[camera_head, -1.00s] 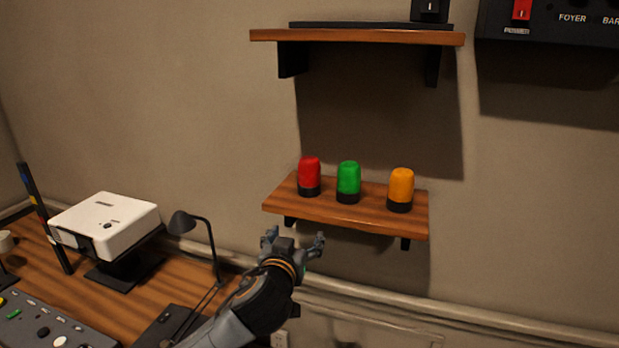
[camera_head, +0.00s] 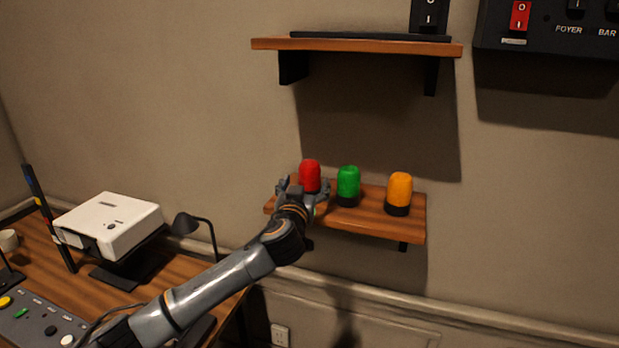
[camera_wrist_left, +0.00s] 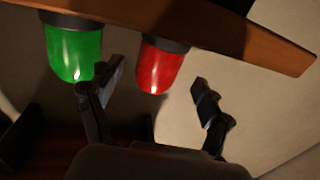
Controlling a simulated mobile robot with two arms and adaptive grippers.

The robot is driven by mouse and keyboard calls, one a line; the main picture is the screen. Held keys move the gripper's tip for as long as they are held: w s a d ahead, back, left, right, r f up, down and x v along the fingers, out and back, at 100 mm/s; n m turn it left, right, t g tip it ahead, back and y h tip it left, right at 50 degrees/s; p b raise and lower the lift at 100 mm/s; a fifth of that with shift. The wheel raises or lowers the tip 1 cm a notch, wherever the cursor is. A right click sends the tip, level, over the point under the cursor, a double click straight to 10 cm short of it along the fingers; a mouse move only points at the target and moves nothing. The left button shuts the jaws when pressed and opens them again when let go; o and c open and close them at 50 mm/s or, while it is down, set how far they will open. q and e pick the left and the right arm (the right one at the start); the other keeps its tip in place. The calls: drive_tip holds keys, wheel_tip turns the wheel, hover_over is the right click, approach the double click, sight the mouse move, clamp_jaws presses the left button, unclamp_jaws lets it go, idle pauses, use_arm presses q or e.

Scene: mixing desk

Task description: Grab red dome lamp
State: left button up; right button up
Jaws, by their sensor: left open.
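The red dome lamp (camera_head: 310,174) stands upright at the left end of the lower wooden shelf (camera_head: 370,222). My left gripper (camera_head: 304,187) is open in front of it, hiding the lamp's base in the head view. In the left wrist view, which looks upside down, the red dome lamp (camera_wrist_left: 162,66) shows between the two spread fingers of my left gripper (camera_wrist_left: 155,95), a little beyond their tips. I cannot tell whether a finger touches it. My right gripper is not in view.
A green dome lamp (camera_head: 348,184) stands close to the right of the red one, near one finger in the left wrist view. An orange lamp (camera_head: 399,192) stands farther right. An upper shelf (camera_head: 355,44) hangs above. A desk lamp (camera_head: 188,224) and white projector (camera_head: 108,224) are lower left.

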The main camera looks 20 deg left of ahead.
sight(307, 181)
use_arm(q)
drive_tip(key=w+p, duration=0.1)
drive_tip(key=w, duration=0.2)
drive_tip(key=shift+w+a+p, duration=0.15)
drive_tip(key=shift+w+p, duration=0.15)
drive_tip(key=shift+p, duration=0.05)
drive_tip(key=shift+w+f, duration=0.1)
drive_tip(key=shift+w, duration=0.35)
drive_tip(key=c, duration=1.2)
drive_tip(key=shift+c, duration=1.2)
